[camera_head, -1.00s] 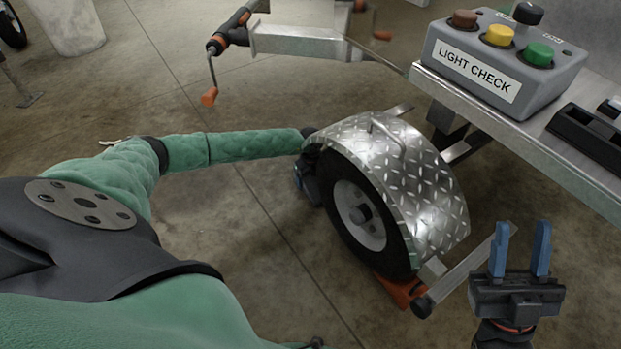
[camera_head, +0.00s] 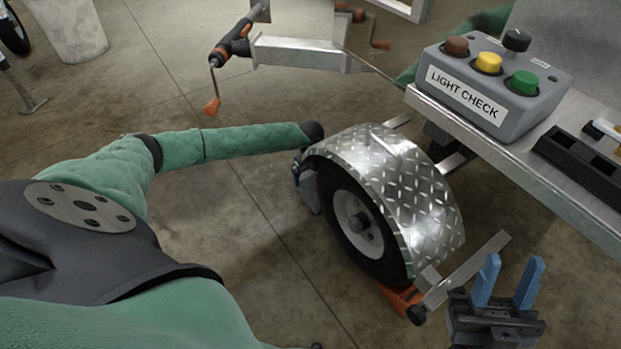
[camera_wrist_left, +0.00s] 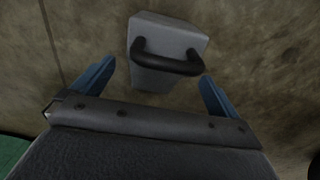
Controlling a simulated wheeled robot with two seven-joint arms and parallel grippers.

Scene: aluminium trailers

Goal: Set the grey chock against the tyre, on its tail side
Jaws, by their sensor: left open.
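The grey chock (camera_wrist_left: 165,52) shows in the left wrist view with a black bar handle across it. It sits on the floor ahead of my open left fingers (camera_wrist_left: 158,77), which flank the handle without closing on it. In the head view, part of the grey chock (camera_head: 309,191) shows at the left side of the tyre (camera_head: 345,215); whether they touch is unclear. My left gripper (camera_head: 298,172) is there, mostly hidden by my forearm. My right gripper (camera_head: 508,283) is open and empty, right of the tyre.
An orange chock (camera_head: 399,298) lies at the tyre's near right side. A diamond-plate mudguard (camera_head: 405,185) covers the tyre's top. The trailer deck carries the light check box (camera_head: 495,85). A crank-handled jack (camera_head: 225,50) stands at the back. Bare floor lies left of the tyre.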

